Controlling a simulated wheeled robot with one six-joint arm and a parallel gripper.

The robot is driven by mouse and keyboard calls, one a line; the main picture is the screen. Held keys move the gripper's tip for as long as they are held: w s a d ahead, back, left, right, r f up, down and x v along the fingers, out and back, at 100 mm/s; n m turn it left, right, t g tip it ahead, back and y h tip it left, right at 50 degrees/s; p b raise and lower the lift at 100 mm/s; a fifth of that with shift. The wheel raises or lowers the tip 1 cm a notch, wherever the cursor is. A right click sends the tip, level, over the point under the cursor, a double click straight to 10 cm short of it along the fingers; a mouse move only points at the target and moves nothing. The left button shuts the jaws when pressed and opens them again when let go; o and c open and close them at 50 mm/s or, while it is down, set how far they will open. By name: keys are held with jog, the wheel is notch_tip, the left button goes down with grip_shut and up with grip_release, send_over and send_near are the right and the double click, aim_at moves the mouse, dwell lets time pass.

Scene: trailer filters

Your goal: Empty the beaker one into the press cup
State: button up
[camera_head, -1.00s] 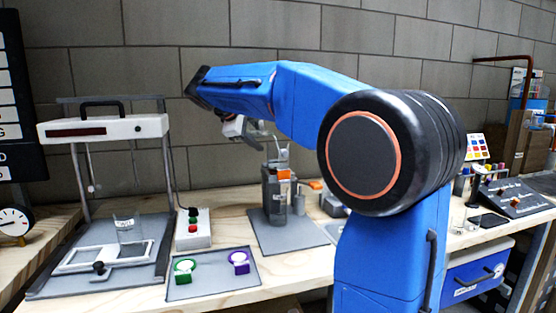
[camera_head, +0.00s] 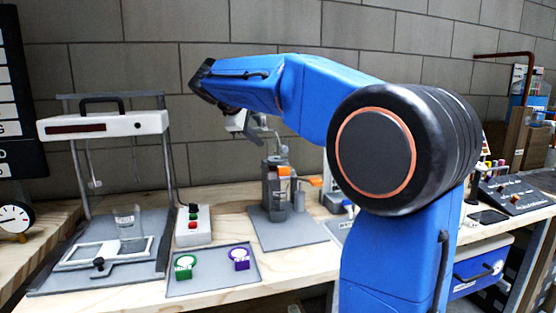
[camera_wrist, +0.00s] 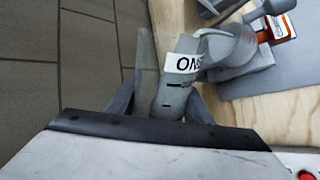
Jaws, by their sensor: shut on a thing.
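My gripper (camera_wrist: 163,103) is shut on beaker one (camera_wrist: 171,98), a grey, see-through vessel with a white label reading "ON…". The beaker is tilted in the wrist view, and its upper end overlaps a grey rounded part (camera_wrist: 238,48) of the press; I cannot tell whether they touch. The beaker is hard to make out there. I cannot clearly tell the press cup from the other grey parts, or see what the beaker holds.
A white-topped frame (camera_head: 105,125) stands at left with a clear beaker (camera_head: 128,220) on its base. A button box (camera_head: 193,226) and a mat (camera_head: 214,281) with green and purple round holders lie left of the press. A block wall is behind.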

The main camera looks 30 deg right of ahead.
jog(key=shift+r+m+t+y+p, duration=0.3)
jog(key=shift+r+t+p, duration=0.05)
jog(key=shift+r+t, duration=0.15)
dwell(1.1)
jog(key=shift+s+d+r+m+t+y, duration=0.1)
jog(key=shift+r+m+t+y, duration=0.2)
jog(key=shift+r+m+t, duration=0.2)
jog(key=shift+s+d+r+m+t+y, duration=0.1)
jog(key=shift+r+m+t+y, duration=0.2)
jog(key=shift+r+m+t, duration=0.15)
dwell(1.9)
jog(key=shift+s+d+r+m+t+y, duration=0.2)
jog(key=shift+s+r+m+t+y, duration=0.15)
jog(key=shift+r+m+t, duration=0.35)
jog(key=shift+s+d+r+m+t+y, duration=0.15)
jog(key=shift+s+r+m+t+y, duration=0.15)
jog(key=shift+r+m+t, duration=0.35)
dwell(2.2)
